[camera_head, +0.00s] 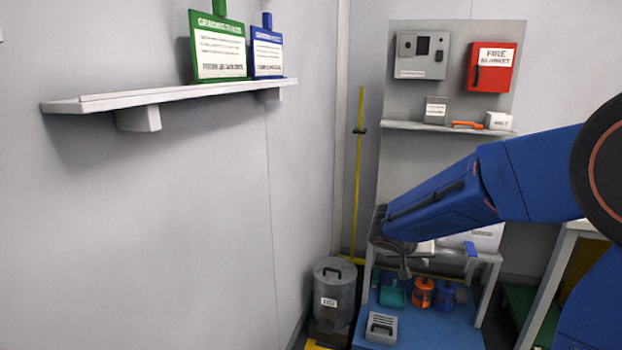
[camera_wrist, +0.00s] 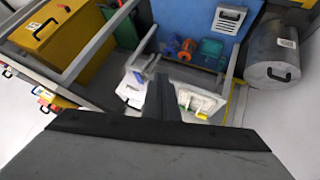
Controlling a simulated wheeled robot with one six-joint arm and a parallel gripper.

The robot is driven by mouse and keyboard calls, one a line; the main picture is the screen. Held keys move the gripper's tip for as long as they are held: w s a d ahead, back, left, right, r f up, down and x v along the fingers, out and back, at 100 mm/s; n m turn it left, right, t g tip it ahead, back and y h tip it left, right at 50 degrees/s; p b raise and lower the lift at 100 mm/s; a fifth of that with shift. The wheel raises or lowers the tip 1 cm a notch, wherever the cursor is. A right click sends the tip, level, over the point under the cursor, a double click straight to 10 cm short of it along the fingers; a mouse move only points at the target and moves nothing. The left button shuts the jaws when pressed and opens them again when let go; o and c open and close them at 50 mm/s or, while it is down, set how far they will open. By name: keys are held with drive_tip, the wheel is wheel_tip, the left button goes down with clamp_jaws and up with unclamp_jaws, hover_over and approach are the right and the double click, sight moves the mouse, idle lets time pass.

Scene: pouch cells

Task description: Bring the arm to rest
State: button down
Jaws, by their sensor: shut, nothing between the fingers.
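My blue arm reaches in from the right in the head view. My gripper (camera_head: 405,268) points downward at its end, in front of the small grey-framed bench at the back. In the wrist view my gripper (camera_wrist: 162,84) shows as a dark narrow shape in the middle, with its fingers together. I see nothing held between them. Part of the bench top is hidden behind the arm in the head view.
A grey metal bin (camera_head: 334,290) stands on the floor left of the bench. A wall shelf (camera_head: 180,93) holds a green and a blue sign. A red fire blanket box (camera_head: 491,67) hangs on the back panel. A yellow cabinet (camera_wrist: 62,33) shows in the wrist view.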

drive_tip(key=s+d+r+g+y, duration=0.1)
drive_tip(key=s+d+r, duration=0.2)
drive_tip(key=s, duration=0.8)
drive_tip(key=s+a+n+y, duration=0.2)
drive_tip(key=s+y, duration=0.1)
drive_tip(key=s, duration=0.9)
drive_tip(key=s+a+r+n+y, duration=0.1)
drive_tip(key=s+a+n+y, duration=0.1)
drive_tip(key=s, duration=1)
drive_tip(key=shift+a+n+y, duration=0.4)
drive_tip(key=shift+a+y, duration=0.2)
drive_tip(key=shift+a, duration=0.25)
drive_tip(key=shift+r, duration=0.1)
